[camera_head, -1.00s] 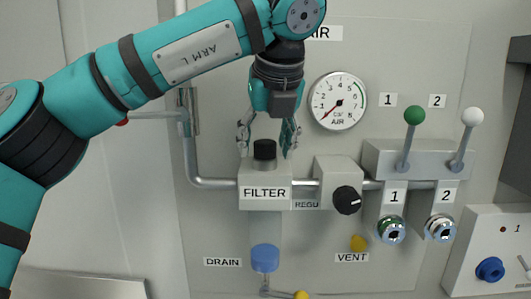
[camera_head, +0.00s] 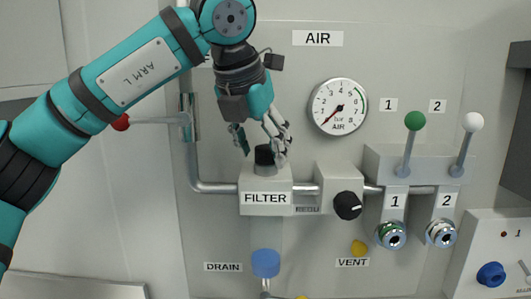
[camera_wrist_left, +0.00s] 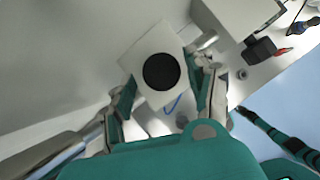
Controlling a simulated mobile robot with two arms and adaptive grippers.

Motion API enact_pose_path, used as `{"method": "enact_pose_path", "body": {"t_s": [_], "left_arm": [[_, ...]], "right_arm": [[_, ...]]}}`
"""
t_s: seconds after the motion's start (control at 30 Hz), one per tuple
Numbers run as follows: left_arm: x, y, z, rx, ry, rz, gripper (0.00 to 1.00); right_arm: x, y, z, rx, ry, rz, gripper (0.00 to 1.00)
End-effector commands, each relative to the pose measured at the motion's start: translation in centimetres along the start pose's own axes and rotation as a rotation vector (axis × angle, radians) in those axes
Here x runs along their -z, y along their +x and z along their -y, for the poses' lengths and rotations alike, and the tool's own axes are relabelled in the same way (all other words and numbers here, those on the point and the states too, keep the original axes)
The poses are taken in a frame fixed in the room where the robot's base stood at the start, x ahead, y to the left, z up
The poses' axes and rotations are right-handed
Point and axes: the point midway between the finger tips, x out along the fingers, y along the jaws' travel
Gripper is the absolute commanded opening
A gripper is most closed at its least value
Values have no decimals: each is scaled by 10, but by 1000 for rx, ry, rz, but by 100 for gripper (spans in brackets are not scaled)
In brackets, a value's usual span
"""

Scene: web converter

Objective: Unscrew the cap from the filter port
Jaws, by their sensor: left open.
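The black round cap (camera_head: 264,155) sits on top of the grey filter block (camera_head: 265,203) labelled FILTER. My left gripper (camera_head: 262,150) points down from above, turned and slightly tilted, with its fingers open around the top of the cap. In the left wrist view the cap (camera_wrist_left: 161,71) shows from above as a black disc on the pale block, between and ahead of the two open fingertips (camera_wrist_left: 165,88). Whether a finger touches the cap cannot be told. My right gripper is not in view.
A pressure gauge (camera_head: 339,106) is to the right of my gripper. The regulator with its black knob (camera_head: 347,205) is right of the filter. A red-tipped lever (camera_head: 121,122) and a pipe (camera_head: 191,160) are at the left. Green (camera_head: 414,121) and white (camera_head: 473,121) levers stand further right.

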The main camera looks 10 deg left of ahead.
Motion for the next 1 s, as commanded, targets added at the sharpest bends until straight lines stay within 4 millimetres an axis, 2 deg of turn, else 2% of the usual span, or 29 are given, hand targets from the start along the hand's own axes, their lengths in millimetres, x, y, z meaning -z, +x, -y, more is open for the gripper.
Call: {"method": "enact_pose_path", "body": {"t_s": [0.33, 0.7, 0.97, 1.0], "left_arm": [[0, 0, 0, 24, 40, -2, 56], [-2, 0, -3, 167, 304, -1, 56], [-1, 1, -3, 173, 320, 0, 56], [-1, 1, -3, 173, 319, 0, 52]], "right_arm": [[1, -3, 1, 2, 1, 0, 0], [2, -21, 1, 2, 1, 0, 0], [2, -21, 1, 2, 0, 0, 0], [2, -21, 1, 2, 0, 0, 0]]}}
